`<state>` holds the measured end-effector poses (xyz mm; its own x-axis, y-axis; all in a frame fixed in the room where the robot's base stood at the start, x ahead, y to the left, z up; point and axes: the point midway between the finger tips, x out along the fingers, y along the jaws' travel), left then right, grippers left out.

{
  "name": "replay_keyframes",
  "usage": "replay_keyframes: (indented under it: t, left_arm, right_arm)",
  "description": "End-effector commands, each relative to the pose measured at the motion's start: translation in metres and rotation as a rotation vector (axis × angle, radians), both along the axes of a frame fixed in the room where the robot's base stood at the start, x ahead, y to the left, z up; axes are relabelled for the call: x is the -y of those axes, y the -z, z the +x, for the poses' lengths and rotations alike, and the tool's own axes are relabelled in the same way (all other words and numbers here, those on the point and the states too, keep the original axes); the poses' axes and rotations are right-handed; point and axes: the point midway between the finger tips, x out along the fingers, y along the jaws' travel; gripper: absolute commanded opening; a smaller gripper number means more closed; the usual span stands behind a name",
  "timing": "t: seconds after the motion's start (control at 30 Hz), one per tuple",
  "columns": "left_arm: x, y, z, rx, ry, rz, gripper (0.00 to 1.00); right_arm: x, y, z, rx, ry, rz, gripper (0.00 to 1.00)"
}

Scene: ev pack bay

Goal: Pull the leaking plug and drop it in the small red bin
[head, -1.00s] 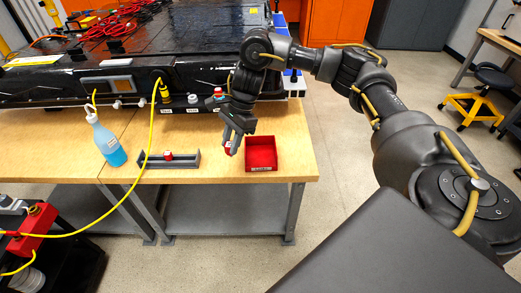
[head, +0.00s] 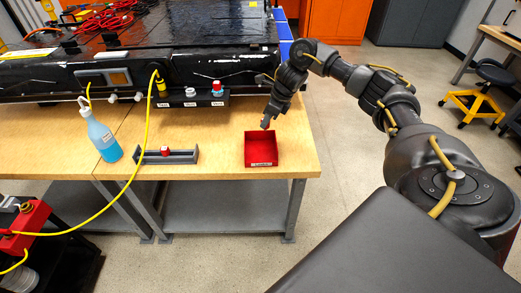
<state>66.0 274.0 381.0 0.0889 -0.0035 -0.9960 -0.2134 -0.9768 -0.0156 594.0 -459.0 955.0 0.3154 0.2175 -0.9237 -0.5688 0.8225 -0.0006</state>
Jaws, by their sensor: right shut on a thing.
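My right gripper (head: 266,123) points down just behind the small red bin (head: 262,164), near its back wall. It is shut on a small plug, which the fingers mostly hide. The bin stands open at the front right of the wooden table, and its visible floor looks empty. The black battery pack (head: 130,76) has a row of labelled ports along its front. A white cap (head: 190,92) sits at the middle port, and a red, white and blue fitting (head: 217,88) at the right one. My left gripper is out of view.
A grey tray (head: 185,157) holding a red-topped piece (head: 165,151) lies left of the bin. A spray bottle with blue liquid (head: 103,138) stands further left. A yellow cable (head: 146,130) hangs from the pack across the table. The tabletop right of the bin is clear.

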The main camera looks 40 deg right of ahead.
Motion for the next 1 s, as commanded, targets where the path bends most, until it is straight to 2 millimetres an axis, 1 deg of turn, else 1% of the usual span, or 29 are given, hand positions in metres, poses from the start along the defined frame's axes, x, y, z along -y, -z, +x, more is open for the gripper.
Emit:
replay_keyframes:
  t: [0.03,0.33,0.47,0.7,0.73,0.9,1.0]
  left_arm:
    - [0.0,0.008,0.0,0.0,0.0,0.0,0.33]
    - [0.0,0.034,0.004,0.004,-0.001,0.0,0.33]
    - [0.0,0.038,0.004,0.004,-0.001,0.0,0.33]
    - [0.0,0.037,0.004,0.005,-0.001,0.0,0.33]
    - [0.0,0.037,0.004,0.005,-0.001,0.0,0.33]
    - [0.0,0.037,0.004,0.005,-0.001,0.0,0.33]
    - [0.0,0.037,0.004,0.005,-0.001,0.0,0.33]
  right_arm:
    - [-0.001,0.01,0.0,-0.001,-0.001,0.0,0.0]
    - [0.0,0.044,0.0,-0.001,0.0,0.001,0.0]
    - [0.0,0.049,0.0,-0.001,0.0,0.001,0.0]
    - [0.0,0.048,0.0,0.0,-0.001,0.0,0.0]
    - [0.0,0.048,0.0,0.0,-0.001,0.0,0.31]
    - [0.0,0.048,0.0,0.0,-0.001,0.0,0.53]
    - [0.0,0.048,0.0,0.0,-0.001,0.0,0.54]
